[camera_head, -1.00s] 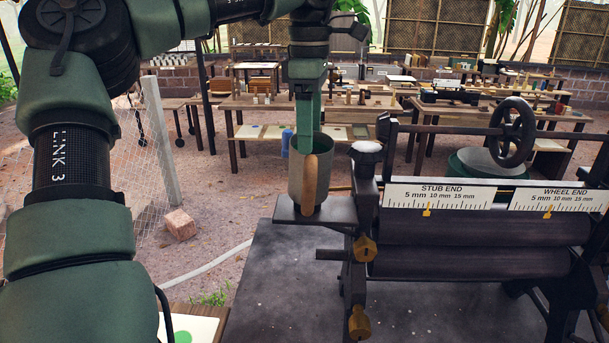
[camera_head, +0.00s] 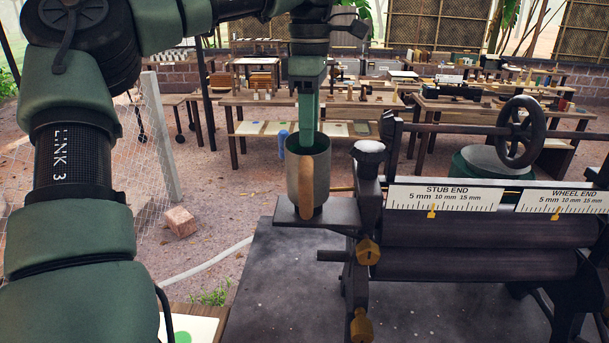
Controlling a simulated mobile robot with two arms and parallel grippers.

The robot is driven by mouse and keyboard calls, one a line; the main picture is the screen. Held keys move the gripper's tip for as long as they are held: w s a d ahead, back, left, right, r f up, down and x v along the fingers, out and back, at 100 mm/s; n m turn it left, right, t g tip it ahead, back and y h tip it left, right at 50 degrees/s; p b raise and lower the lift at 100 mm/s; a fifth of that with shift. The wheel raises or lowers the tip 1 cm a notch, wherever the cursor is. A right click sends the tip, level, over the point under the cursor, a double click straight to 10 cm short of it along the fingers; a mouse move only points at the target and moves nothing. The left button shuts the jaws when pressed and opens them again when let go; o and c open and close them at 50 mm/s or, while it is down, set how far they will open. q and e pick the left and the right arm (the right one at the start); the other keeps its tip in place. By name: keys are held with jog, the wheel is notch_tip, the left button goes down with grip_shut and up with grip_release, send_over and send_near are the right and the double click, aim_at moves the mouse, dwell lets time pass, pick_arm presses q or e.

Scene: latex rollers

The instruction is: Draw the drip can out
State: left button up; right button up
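The drip can (camera_head: 322,176) is a dark grey-green cup with a brown, wood-coloured handle (camera_head: 306,192) facing me. It stands upright on a dark ledge (camera_head: 345,213) at the left end of the roller machine. My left gripper (camera_head: 306,143) points straight down over the can. Its green fingers reach into the can's open mouth, and their tips show against the inside wall. The fingers overlap from here, so their gap and any hold on the can wall cannot be made out. My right gripper is not in view.
The roller machine (camera_head: 470,232) fills the right side, with a scale plate, a black handwheel (camera_head: 520,132) and yellow-brown knobs. A dark knob post (camera_head: 369,152) stands close right of the can. Work tables stand behind. Space left of the can is open.

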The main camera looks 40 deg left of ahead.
pick_arm(q)
jog(key=shift+r, duration=0.15)
notch_tip(320, 180, up, 8)
jog(key=shift+f+b, duration=0.2)
jog(key=shift+b, duration=0.15)
dwell(0.5)
